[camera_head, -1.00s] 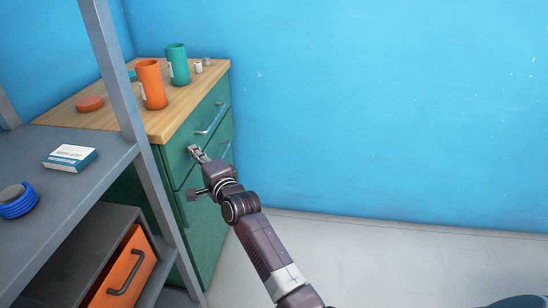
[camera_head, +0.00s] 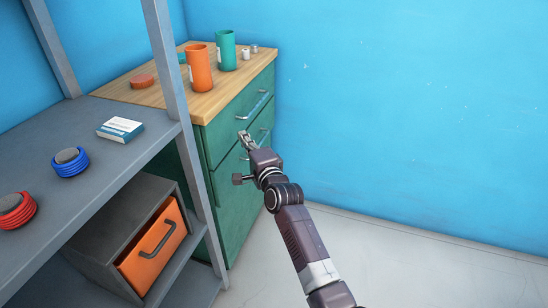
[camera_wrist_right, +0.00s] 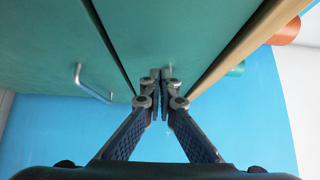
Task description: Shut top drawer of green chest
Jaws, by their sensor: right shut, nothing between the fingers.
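The green chest (camera_head: 192,193) with a wooden top stands in the corner against the blue wall. Its top drawer (camera_head: 227,121) has a metal bar handle (camera_head: 260,104) and looks flush or nearly flush; a small gap I cannot judge. My right gripper (camera_head: 243,134) is shut and empty, its tips at the top drawer's front, left of and below the handle. In the wrist view the closed fingertips (camera_wrist_right: 161,75) point at the green front and seem to touch it. A lower drawer's handle (camera_wrist_right: 83,82) shows there at the left. My left gripper is out of view.
An orange cup (camera_head: 200,68), a green cup (camera_head: 226,50) and a reddish disc (camera_head: 141,81) stand on the chest. The grey shelf (camera_head: 95,162) at left holds a box (camera_head: 120,129), coiled items and an orange-fronted drawer unit (camera_head: 153,245). Floor at right is clear.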

